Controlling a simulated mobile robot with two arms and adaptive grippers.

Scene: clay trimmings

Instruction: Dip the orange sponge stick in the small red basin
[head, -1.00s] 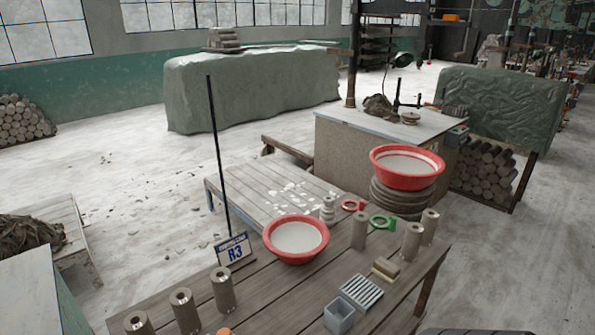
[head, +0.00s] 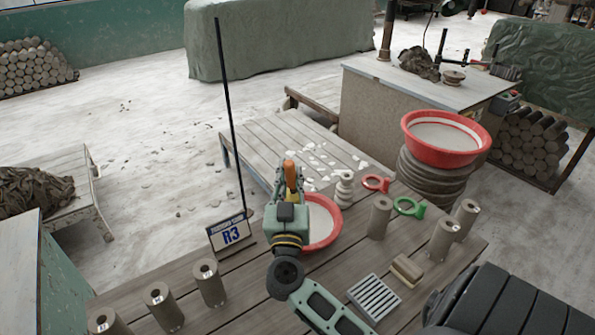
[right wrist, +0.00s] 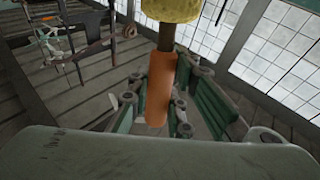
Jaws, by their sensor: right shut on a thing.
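The small red basin (head: 333,228) with pale contents sits on the wooden table; its left part is hidden behind my right gripper (head: 290,178). That gripper is shut on the orange sponge stick (head: 290,167), whose orange part shows between the fingers in the head view. In the right wrist view the stick's orange handle (right wrist: 158,90) lies between the fingers, with a dark shaft and a yellow sponge (right wrist: 170,10) at the top edge. The gripper appears in front of the basin's left side; I cannot tell its height above it. My left gripper is not in view.
A larger red basin (head: 445,150) stands on stacked discs at the right. Grey clay cylinders (head: 381,217) stand around the table. An R3 sign (head: 230,234), a ribbed grey tray (head: 373,296), a brush (head: 407,270) and red and green rings (head: 408,206) are also there.

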